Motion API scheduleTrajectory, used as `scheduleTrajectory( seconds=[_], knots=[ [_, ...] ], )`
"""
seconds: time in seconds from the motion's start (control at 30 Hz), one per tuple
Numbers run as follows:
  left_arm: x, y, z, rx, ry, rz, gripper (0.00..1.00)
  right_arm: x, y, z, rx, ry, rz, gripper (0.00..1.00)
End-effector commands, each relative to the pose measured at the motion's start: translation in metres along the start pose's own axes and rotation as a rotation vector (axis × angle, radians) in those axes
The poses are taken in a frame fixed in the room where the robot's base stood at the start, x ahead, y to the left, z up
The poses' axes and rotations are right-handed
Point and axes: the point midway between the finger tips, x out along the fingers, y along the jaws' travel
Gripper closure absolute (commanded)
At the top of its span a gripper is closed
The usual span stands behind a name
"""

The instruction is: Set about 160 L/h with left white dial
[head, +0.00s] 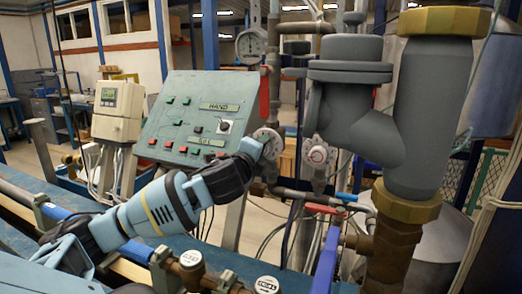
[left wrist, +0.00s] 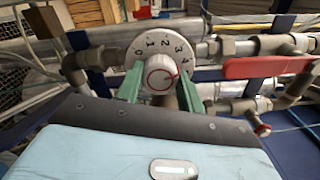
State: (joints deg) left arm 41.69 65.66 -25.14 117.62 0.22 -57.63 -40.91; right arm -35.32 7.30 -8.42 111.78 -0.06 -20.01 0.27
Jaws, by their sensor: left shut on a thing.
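The left white dial (head: 268,136) sits on the pipework in the head view, partly hidden by my left gripper (head: 259,146). In the left wrist view the dial's round white scale (left wrist: 146,45) shows the numbers 0 to 4. Its white knob (left wrist: 160,70) has a red mark pointing to the right. The green fingers of my left gripper (left wrist: 160,86) stand on both sides of the knob and are shut on it. A second white dial (head: 318,154) is to the right in the head view. My right gripper is not in view.
A grey-green control panel (head: 190,115) with several buttons stands left of the dial. A large grey valve body (head: 350,100) and a thick pipe (head: 425,120) stand to the right. A red lever (left wrist: 265,67) is right of the dial in the left wrist view.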

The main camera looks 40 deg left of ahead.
Motion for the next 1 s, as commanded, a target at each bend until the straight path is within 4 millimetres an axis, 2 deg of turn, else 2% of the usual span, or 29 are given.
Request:
scheduleTrajectory(
  seconds=[0.4,0.93,0.97,1.0],
  knots=[
    [-0.0001,-0.0002,-0.0001,0.172,0.001,-0.001,0.85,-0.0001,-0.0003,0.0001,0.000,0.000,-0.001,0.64],
    [-0.0001,0.0001,-0.0005,0.189,0.002,0.000,0.85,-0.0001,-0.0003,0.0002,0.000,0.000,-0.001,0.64],
    [-0.0001,0.0001,-0.0005,0.189,0.002,0.000,0.59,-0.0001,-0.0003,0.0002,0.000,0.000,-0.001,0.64],
    [-0.0001,0.0001,-0.0005,0.189,0.002,0.000,0.53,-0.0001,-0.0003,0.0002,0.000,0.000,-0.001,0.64]
  ],
)
